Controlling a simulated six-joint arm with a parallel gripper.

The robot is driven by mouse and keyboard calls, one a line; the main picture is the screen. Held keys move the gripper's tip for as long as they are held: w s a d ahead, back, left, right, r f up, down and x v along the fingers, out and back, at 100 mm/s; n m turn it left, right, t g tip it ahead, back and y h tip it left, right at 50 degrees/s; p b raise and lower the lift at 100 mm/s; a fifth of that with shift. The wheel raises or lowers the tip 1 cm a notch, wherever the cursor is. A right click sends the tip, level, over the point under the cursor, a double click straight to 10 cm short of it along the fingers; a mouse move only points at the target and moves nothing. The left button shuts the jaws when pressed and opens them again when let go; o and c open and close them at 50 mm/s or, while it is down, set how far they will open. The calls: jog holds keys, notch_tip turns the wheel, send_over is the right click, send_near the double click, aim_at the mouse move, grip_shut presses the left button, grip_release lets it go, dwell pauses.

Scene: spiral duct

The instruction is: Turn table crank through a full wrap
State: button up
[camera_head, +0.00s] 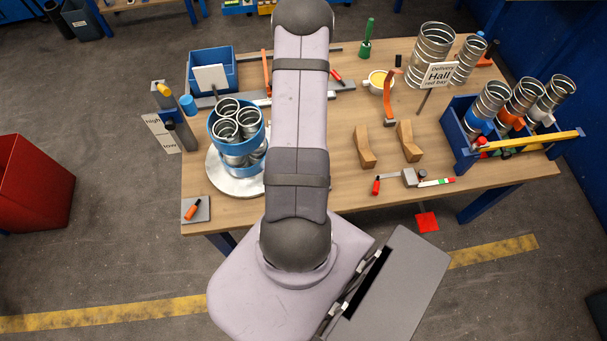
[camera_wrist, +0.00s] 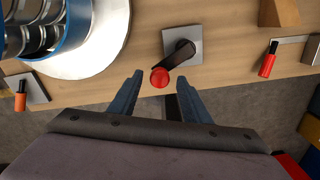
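The table crank (camera_wrist: 183,50) shows in the wrist view: a grey square plate with a dark arm slanting down-left to a red ball knob (camera_wrist: 159,78). My gripper (camera_wrist: 160,80) has its two blue fingers apart, with the knob between the fingertips in the picture and a gap on each side. I cannot tell whether the fingers are level with the knob. The round pale turntable (camera_head: 222,184) carries a blue-banded bundle of spiral ducts (camera_head: 237,130); its rim also shows in the wrist view (camera_wrist: 105,65). In the head view, my arm hides the crank and gripper.
A small plate with an orange-handled tool (camera_head: 195,209) lies at the table's front left corner. Two wooden blocks (camera_head: 364,147), a hammer-like tool (camera_head: 408,178) and a blue crate of ducts (camera_head: 455,135) stand to the right. The table's front edge (camera_wrist: 225,80) passes below the crank.

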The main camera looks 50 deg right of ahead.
jog(key=shift+r+p, duration=1.85)
jog(key=shift+r, duration=1.85)
